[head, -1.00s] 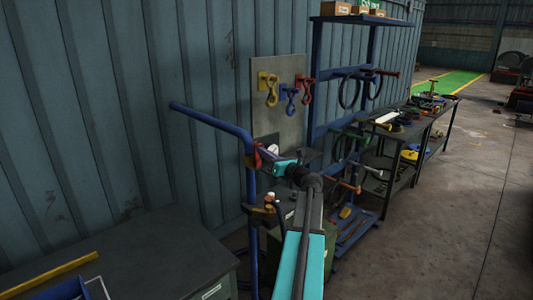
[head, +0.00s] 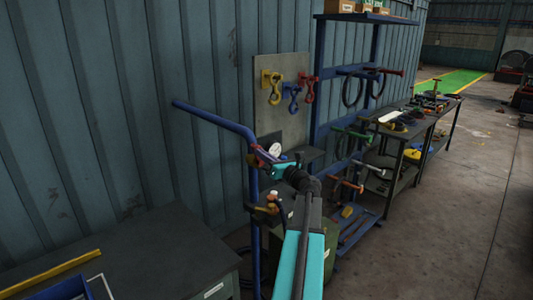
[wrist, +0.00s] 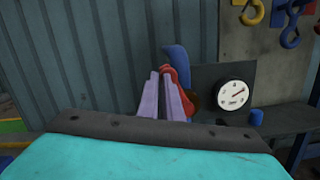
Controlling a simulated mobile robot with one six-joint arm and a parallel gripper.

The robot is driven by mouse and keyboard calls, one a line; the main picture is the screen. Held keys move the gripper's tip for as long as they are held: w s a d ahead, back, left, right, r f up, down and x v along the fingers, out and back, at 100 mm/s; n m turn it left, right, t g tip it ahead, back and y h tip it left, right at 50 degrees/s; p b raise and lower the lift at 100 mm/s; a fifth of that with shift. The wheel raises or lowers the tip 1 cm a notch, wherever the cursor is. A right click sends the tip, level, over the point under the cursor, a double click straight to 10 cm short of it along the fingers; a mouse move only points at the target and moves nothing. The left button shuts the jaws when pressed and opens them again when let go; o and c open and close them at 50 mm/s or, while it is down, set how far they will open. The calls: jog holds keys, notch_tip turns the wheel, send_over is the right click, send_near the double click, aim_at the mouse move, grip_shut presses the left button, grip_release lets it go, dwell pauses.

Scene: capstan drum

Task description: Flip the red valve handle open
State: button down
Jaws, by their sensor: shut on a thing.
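The red valve handle (wrist: 179,78) shows in the wrist view between and just beyond the tips of my gripper (wrist: 168,84). The two pale purple fingers are close together and shut on it. In the head view my gripper (head: 265,155) reaches the red handle (head: 252,160) beside a blue pipe (head: 216,123). My wrist hides much of the valve there. The handle's exact angle and its pivot are hard to make out.
A round white gauge (wrist: 232,94) sits just right of the handle. A grey board (head: 282,100) with yellow, blue and red hooks stands behind. A blue rack (head: 318,75) stands to the right, and a dark bench (head: 150,255) at the lower left.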

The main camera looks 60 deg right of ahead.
jog(key=a+r+b+v, duration=0.1)
jog(key=a+b+v, duration=0.1)
jog(key=v, duration=0.8)
jog(key=shift+b, duration=0.75)
jog(key=shift+s+a+f, duration=0.1)
